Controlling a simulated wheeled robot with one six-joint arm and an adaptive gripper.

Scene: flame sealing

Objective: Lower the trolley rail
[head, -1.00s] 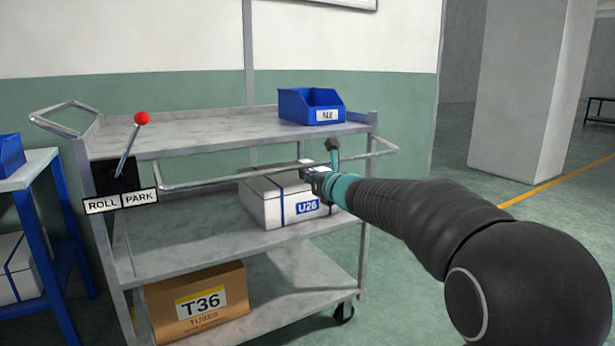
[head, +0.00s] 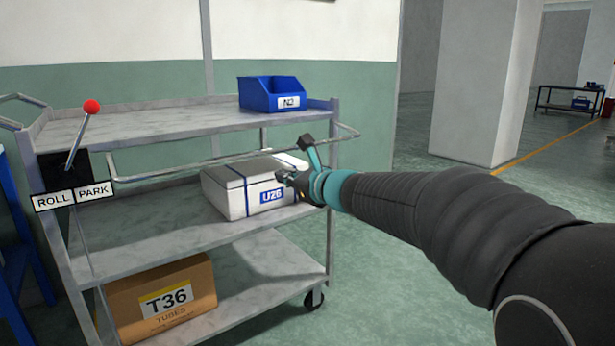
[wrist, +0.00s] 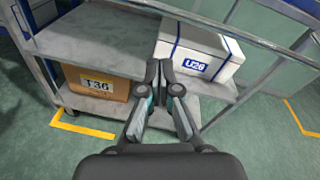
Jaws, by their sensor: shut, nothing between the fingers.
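The grey trolley (head: 150,128) stands ahead with three shelves. Its rail (head: 200,161) is a thin metal bar along the front, just below the top shelf's edge, bending round at the right end. In the wrist view the rail (wrist: 215,23) crosses the upper part. A red-knobbed lever (head: 76,140) leans toward the PARK side of the ROLL/PARK sign (head: 74,195). My gripper (head: 282,177) is shut and empty, in front of the white U26 box and below the rail's height in the picture. In the wrist view my gripper (wrist: 166,68) points at the middle shelf, apart from the rail.
The white U26 box (head: 238,200) sits on the middle shelf, the T36 carton (head: 125,310) on the bottom one. A blue N2 bin (head: 256,96) stands on the top shelf. Blue furniture (head: 15,270) is close at the left. Floor to the right is open.

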